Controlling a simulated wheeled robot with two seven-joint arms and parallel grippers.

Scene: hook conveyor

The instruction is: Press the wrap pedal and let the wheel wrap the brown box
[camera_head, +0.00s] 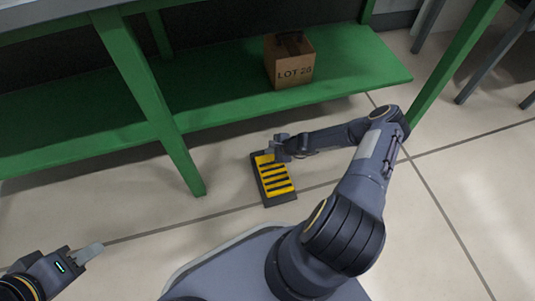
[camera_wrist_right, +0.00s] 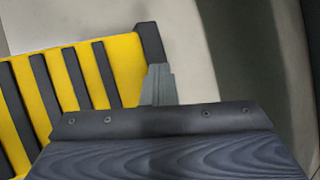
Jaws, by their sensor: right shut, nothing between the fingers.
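The pedal (camera_head: 274,182), yellow with black stripes in a dark frame, lies on the floor in front of the green bench. It fills the left of the right wrist view (camera_wrist_right: 68,85). My right gripper (camera_head: 271,152) is shut and empty at the pedal's far end; I cannot tell whether it touches the pedal. Its fingertips show in the right wrist view (camera_wrist_right: 160,85), beside the pedal's dark edge. A brown box (camera_head: 289,62) marked "LOT 25" stands upright on the green lower shelf. My left gripper (camera_head: 90,252) is at the lower left, away from everything. No wheel shows.
The green lower shelf (camera_head: 215,88) runs across the back. A green bench leg (camera_head: 150,95) stands left of the pedal, and another (camera_head: 455,65) stands at the right. Grey legs (camera_head: 490,60) stand at the far right. The tiled floor around the pedal is clear.

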